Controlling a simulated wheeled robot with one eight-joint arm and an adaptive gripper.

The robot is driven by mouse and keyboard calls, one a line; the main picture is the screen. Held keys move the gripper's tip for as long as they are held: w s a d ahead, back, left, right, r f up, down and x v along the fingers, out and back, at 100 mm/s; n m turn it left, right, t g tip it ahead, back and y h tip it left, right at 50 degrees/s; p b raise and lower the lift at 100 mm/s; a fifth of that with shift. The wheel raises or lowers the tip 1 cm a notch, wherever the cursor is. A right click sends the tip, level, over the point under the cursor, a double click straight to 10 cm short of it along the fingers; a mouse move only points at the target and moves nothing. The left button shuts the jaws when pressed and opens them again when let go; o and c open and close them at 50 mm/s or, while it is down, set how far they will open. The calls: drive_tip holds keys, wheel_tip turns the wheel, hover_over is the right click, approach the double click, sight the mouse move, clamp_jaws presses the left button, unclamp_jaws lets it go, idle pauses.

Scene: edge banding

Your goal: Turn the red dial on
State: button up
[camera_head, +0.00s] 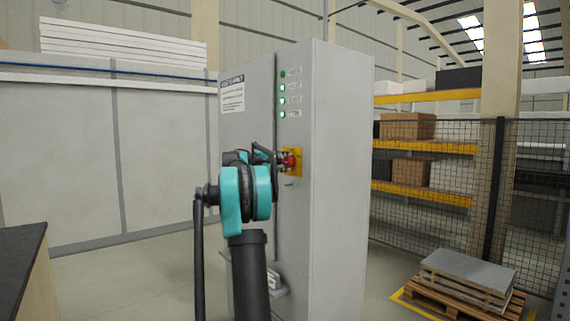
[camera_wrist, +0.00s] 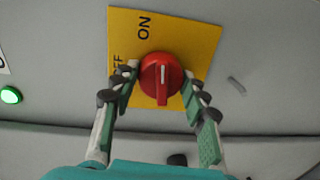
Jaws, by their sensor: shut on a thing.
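The red dial (camera_head: 289,161) is on a yellow plate (camera_head: 298,154) on the front of the grey cabinet (camera_head: 340,190). In the wrist view, the dial (camera_wrist: 158,92) has a white mark on its grip bar, pointing toward the top of the picture. The black ON label (camera_wrist: 144,27) is above and slightly left of the dial; OFF is at the left, partly hidden by a finger. My gripper (camera_wrist: 160,74) has a finger on each side of the dial and is shut on it. In the head view, my gripper (camera_head: 279,158) reaches the dial, its fingers partly hidden.
Several green lamps (camera_head: 283,100) are lit above the dial. A dark-topped counter (camera_head: 20,260) is at the lower left. A pallet with flat sheets (camera_head: 465,275) is on the floor at right, before a mesh fence (camera_head: 460,180). Floor shows between counter and cabinet.

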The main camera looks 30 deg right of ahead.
drive_tip(key=shift+m, duration=0.8)
drive_tip(key=o, duration=1.2)
drive_tip(key=shift+c, duration=0.2)
drive_tip(key=s+a, duration=0.1)
drive_tip(key=a, duration=1.1)
drive_tip(key=shift+r, duration=0.45)
drive_tip(key=shift+f, duration=0.1)
